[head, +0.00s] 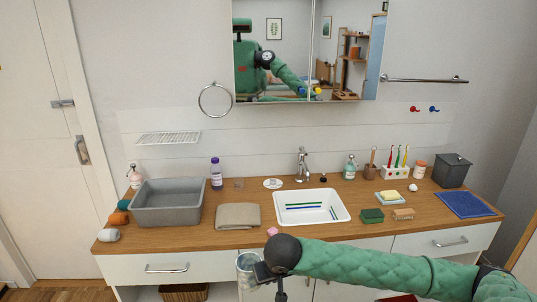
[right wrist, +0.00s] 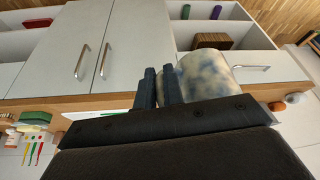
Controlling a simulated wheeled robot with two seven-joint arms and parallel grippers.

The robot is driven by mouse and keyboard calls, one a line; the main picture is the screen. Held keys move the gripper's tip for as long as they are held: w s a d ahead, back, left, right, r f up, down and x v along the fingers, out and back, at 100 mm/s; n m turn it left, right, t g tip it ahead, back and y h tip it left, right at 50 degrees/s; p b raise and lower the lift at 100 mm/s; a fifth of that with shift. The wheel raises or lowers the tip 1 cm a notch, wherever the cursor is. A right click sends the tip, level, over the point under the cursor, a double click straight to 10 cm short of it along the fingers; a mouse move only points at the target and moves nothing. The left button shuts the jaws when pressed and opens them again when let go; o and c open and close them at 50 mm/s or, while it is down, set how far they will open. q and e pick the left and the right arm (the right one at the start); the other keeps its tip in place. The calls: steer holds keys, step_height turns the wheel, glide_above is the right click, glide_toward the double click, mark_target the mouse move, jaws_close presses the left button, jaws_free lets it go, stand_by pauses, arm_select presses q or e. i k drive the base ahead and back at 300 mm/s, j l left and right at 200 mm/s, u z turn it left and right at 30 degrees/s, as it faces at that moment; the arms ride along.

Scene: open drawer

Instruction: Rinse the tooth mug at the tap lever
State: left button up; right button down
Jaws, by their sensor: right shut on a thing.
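The tooth mug (right wrist: 205,75), pale with blotchy blue marks, is in front of the counter's front edge, and it also shows in the head view (head: 246,264). My right gripper (right wrist: 158,88) is shut on the mug at its side, the fingers close together; the exact grip spot is hard to see. In the head view the gripper (head: 266,274) is partly hidden by my wrist. The chrome tap (head: 302,167), with its lever (head: 301,150) on top, stands behind the white basin (head: 343,212). My left gripper is not in view.
Blue and green sticks lie in the basin. A grey tub (head: 168,204) and folded towel (head: 238,216) are left of it. A green sponge (head: 372,215), brush (head: 403,214) and toothbrush holder (head: 395,172) are right. Cabinet handles (head: 167,268) stick out at the front.

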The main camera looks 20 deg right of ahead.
mark_target(301, 149)
steer(key=i+l, duration=0.1)
steer(key=l, duration=0.55)
steer(key=i+l, duration=0.1)
steer(key=l, duration=0.5)
steer(key=i+l+u, duration=0.1)
steer(key=l, duration=0.55)
